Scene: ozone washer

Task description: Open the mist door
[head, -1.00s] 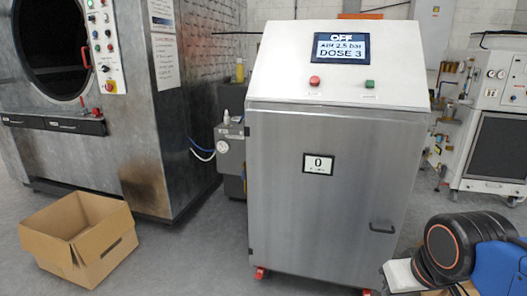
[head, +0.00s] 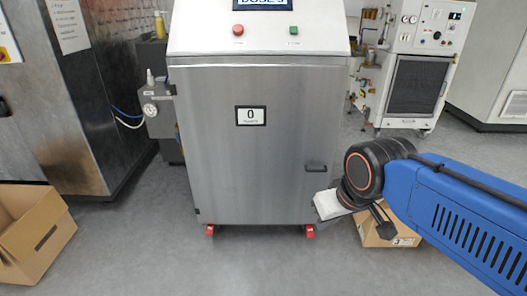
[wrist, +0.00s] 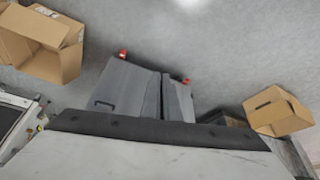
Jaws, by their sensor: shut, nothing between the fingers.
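The mist door (head: 250,150) is the brushed-steel front of the cabinet. It looks closed, with a "0" label in its upper part. My gripper (head: 322,212) is just right of and below the handle in the picture, in front of the cabinet's lower right corner. It is shut and empty; its fingers are small and partly hidden. Whether it touches the cabinet cannot be told. The wrist view is upside down and shows the door (wrist: 125,88) and handle (wrist: 103,104) some way off.
A cardboard box (head: 35,240) stands open at the lower left. Another box (head: 375,232) is partly hidden behind my arm. A large steel machine (head: 85,100) stands left and a white unit (head: 420,70) at the back right. The floor before the cabinet is clear.

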